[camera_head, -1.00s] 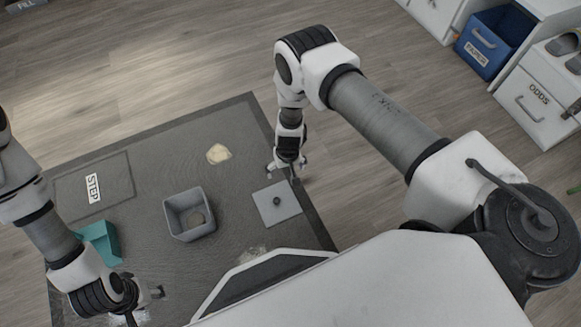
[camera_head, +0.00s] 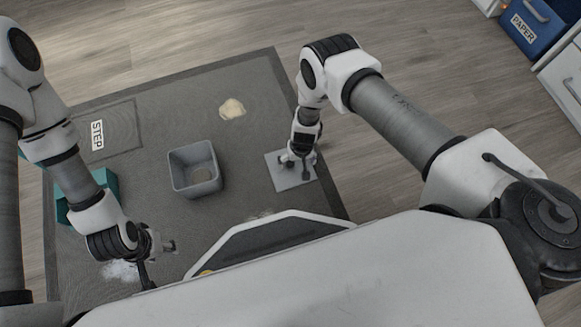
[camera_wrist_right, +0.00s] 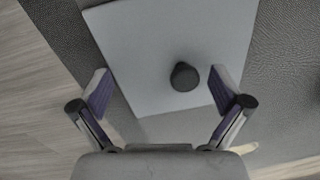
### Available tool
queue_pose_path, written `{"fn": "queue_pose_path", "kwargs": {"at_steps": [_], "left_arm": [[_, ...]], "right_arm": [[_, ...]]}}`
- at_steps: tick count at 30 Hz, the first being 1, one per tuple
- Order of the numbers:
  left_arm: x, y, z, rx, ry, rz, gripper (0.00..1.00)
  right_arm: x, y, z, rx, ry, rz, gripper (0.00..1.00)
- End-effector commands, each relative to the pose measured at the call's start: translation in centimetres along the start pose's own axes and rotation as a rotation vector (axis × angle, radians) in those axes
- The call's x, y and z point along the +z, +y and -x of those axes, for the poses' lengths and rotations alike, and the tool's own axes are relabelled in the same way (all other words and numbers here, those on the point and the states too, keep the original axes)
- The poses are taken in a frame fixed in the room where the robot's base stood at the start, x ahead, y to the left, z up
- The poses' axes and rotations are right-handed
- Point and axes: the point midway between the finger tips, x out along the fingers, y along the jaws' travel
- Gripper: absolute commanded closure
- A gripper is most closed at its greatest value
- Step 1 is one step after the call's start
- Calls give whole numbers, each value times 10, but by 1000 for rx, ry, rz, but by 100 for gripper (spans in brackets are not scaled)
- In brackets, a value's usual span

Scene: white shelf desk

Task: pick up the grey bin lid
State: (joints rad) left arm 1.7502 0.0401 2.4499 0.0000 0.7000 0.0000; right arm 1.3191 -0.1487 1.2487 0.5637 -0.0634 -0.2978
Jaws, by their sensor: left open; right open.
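The grey bin lid (camera_head: 290,182) is a flat square plate lying on the dark mat, right of the grey bin (camera_head: 195,182). In the right wrist view the lid (camera_wrist_right: 150,50) shows a round dark knob (camera_wrist_right: 184,77) near its middle. My right gripper (camera_head: 298,164) is over the lid and hides the knob in the head view. In the wrist view its fingers (camera_wrist_right: 168,95) are open on either side of the knob, apart from it. The bin is open at the top. My left gripper (camera_head: 160,265) is open and empty above the mat at lower left.
A teal container (camera_head: 66,212) stands behind my left arm. A STEP panel (camera_head: 120,125) is at the mat's far left. A blue PAPER bin (camera_head: 535,28) is far right.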

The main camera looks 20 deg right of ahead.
Motion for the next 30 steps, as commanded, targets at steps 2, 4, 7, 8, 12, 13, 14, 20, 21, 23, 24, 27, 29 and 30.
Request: {"fn": "queue_pose_path", "kwargs": {"at_steps": [2, 4, 7, 8, 12, 13, 14, 20, 21, 23, 24, 27, 29, 30], "left_arm": [[0, 0, 1, 0, 0, 0, 48], [0, 0, 1, 0, 0, 0, 48], [0, 0, 1, 0, 0, 0, 48], [0, 0, 1, 0, 0, 0, 48], [0, 0, 1, 0, 0, 0, 48], [0, 0, 0, 0, 0, 0, 48], [0, 0, 0, 0, 0, 0, 48], [0, 0, 0, 0, 0, 0, 48], [0, 0, 0, 0, 0, 0, 48], [0, 0, 0, 0, 0, 0, 48], [0, 0, 0, 0, 0, 0, 48], [0, 0, 1, 0, 0, 0, 48], [0, 0, 4, 0, 0, 0, 48], [0, 0, 6, 0, 0, 0, 48]], "right_arm": [[0, 0, 1, 0, 0, 0, 11], [0, 0, 1, 0, 0, 0, 35], [0, 0, 1, 0, 0, 0, 67], [0, 0, 1, 0, 0, 0, 70], [1, 1, 0, 1, -1, -1, 83], [1, 1, 0, 1, -2, -1, 84], [1, 1, 0, 1, -2, -2, 84], [2, 2, -2, 2, -4, -3, 85], [3, 2, -2, 2, -4, -3, 85], [3, 3, -2, 2, -5, -4, 85], [3, 3, -2, 3, -5, -4, 85], [4, 3, 0, 3, -6, -4, 85], [3, 3, 2, 3, -6, -4, 86], [3, 2, 5, 2, -6, -4, 92]]}}
